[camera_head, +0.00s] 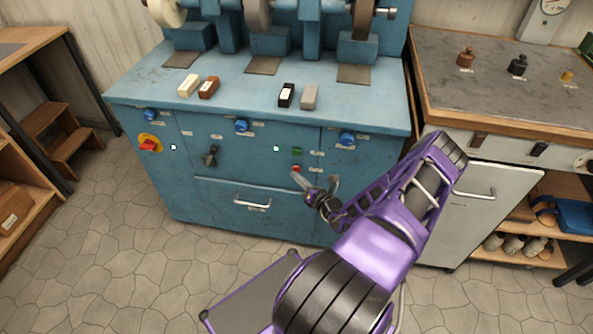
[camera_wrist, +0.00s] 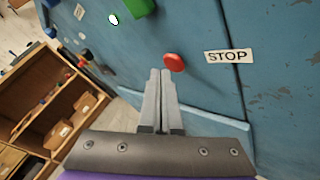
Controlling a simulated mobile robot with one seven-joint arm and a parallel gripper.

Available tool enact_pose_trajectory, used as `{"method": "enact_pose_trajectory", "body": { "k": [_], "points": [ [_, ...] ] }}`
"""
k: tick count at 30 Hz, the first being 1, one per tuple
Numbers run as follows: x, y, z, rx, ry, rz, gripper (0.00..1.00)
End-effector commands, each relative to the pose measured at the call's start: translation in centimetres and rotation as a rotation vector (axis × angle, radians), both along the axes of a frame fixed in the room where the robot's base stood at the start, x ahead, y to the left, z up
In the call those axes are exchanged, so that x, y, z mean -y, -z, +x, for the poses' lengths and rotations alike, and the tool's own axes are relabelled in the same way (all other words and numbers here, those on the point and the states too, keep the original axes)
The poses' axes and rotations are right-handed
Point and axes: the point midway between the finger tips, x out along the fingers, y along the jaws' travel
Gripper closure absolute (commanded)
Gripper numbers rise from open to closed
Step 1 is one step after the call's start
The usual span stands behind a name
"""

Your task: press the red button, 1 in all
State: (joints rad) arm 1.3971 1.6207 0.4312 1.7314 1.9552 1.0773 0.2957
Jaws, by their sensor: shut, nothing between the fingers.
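The red button (camera_wrist: 174,62) is a small round cap on the blue machine front, beside a white label reading STOP (camera_wrist: 228,56). In the head view the red button (camera_head: 296,169) sits just below the green button (camera_head: 297,151). My gripper (camera_wrist: 160,72) is shut and empty, its two fingers side by side. In the wrist view its tips appear just left of and below the red button. In the head view my gripper (camera_head: 297,174) has its tips close to the button. I cannot tell whether they touch it.
The blue cabinet (camera_head: 270,221) has a drawer handle (camera_head: 252,203) below the buttons. A red and yellow switch (camera_head: 150,144) and a black lever (camera_head: 210,156) are to the left. A grey-topped bench (camera_head: 505,100) stands at right. The floor in front is clear.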

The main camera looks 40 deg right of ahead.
Motion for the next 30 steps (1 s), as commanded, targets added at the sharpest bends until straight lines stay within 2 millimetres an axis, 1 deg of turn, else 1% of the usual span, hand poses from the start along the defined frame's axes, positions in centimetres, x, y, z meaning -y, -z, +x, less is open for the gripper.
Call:
{"method": "enact_pose_trajectory", "body": {
  "k": [30],
  "points": [
    [0.74, 0.04, 0.66, -0.001, 0.0, 0.001, 1.0]
  ]
}}
